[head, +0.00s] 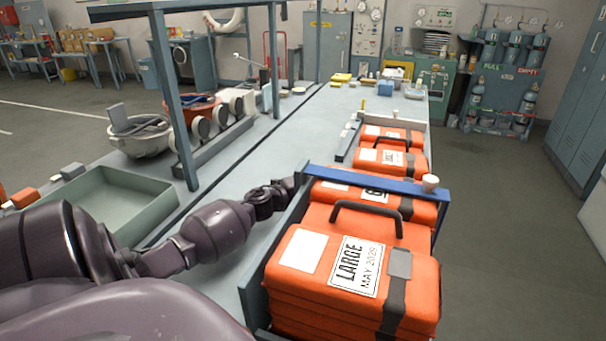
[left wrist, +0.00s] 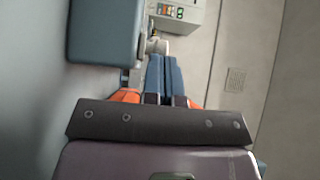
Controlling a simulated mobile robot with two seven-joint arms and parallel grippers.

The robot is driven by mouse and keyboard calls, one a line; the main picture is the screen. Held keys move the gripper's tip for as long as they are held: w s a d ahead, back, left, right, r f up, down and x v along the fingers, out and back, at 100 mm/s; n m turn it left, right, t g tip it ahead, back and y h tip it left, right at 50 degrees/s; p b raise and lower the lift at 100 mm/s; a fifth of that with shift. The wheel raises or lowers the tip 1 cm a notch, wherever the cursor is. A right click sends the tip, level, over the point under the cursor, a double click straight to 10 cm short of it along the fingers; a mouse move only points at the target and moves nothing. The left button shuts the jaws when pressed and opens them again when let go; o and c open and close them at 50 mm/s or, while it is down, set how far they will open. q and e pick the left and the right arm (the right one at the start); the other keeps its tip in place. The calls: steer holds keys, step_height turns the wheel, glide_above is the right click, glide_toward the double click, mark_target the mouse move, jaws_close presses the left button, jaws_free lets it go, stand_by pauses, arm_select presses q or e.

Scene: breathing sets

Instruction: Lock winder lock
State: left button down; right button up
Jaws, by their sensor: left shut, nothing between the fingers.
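I cannot pick out the winder lock for certain in either view. My left arm reaches in from the left in the head view, and its wrist ends beside the grey-blue side of a rack; the gripper itself is not clearly visible there. In the left wrist view my left gripper (left wrist: 163,62) has its two blue fingers together, with nothing between them. A pale knob-like part (left wrist: 157,46) shows just beyond the fingertips, below a light box with coloured buttons (left wrist: 180,14). I cannot tell whether the fingers touch it. My right gripper is not in view.
Orange cases, the nearest labelled LARGE (head: 318,252), fill the rack. A blue bar (head: 345,178) crosses it, with a white cap (head: 430,183) at its right end. A green tray (head: 112,202) lies on the bench at left. The floor at right is clear.

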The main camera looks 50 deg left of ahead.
arm_select(q)
steer(key=shift+w+d, duration=0.15)
steer(key=shift+w, duration=0.3)
steer(key=shift+w+a+f+b, duration=0.1)
steer(key=shift+w+a+b, duration=0.15)
steer(key=shift+w+b, duration=0.15)
steer(key=w, duration=0.1)
steer(key=w+a+b, duration=0.1)
steer(key=w, duration=0.1)
steer(key=shift+w+a+f, duration=0.15)
steer(key=shift+a, duration=0.2)
steer(key=shift+w+a+b, duration=0.2)
steer(key=shift+w+b, duration=0.1)
steer(key=shift+b, duration=0.1)
steer(key=shift+w+r, duration=0.1)
steer(key=shift+r, duration=0.25)
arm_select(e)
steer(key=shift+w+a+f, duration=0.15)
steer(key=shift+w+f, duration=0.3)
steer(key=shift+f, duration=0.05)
arm_select(q)
steer(key=shift+a, duration=0.1)
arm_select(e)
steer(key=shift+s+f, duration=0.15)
